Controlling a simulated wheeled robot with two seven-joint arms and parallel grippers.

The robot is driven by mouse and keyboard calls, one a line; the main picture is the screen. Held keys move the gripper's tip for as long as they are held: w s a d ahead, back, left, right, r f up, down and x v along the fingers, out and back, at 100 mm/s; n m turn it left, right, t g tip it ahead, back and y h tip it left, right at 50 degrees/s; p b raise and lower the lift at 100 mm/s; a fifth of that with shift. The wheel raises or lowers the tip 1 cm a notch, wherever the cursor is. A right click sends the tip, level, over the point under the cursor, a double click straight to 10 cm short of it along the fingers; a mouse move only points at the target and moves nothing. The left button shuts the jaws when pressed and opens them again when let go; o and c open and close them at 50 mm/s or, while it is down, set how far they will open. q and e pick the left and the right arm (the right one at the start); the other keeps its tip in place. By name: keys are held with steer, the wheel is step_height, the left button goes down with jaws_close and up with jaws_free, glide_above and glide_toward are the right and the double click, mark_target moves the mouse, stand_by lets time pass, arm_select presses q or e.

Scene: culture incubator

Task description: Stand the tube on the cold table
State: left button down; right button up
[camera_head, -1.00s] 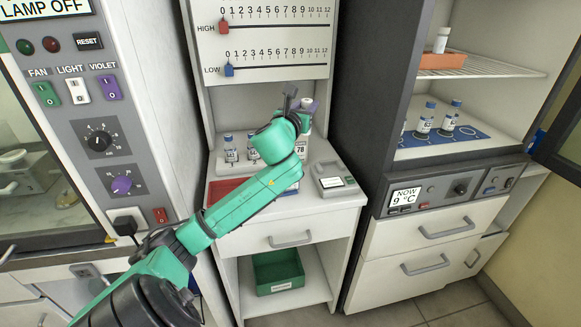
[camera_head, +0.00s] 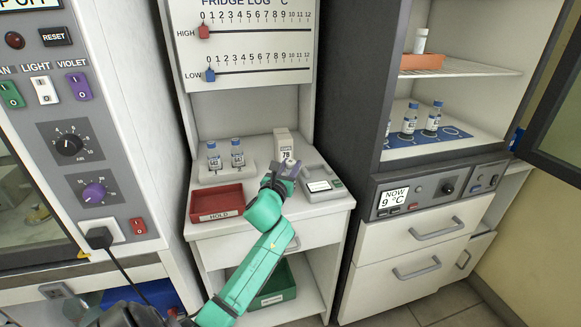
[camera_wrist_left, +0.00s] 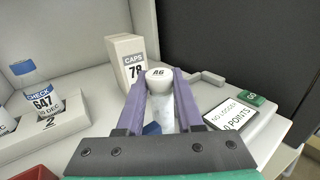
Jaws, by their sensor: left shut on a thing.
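A tube with a white cap marked A6 (camera_wrist_left: 159,76) is held upright between the two purple fingers of my left gripper (camera_wrist_left: 160,88) in the left wrist view. Its pale body (camera_wrist_left: 162,112) shows between the fingers; its lower end is hidden. I cannot tell whether the tube touches the worktop. My right gripper is out of view.
A red HOLD tray (camera_head: 217,215) and a white rack (camera_head: 226,174) with two blue-capped bottles are on the left. A grey display device (camera_head: 322,196) is close on the right. The open 9 °C cabinet holds bottles on a blue mat (camera_head: 459,134) and an orange rack (camera_head: 422,62) above.

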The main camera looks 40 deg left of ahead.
arm_select(q)
steer(key=c, duration=0.5)
jaws_free()
steer(key=shift+f, duration=0.15)
steer(key=shift+c, duration=0.2)
steer(key=shift+r, duration=0.25)
steer(key=v, duration=1.1)
steer(key=shift+f, duration=0.1)
steer(key=shift+s+d, duration=0.25)
steer(key=shift+s, duration=0.25)
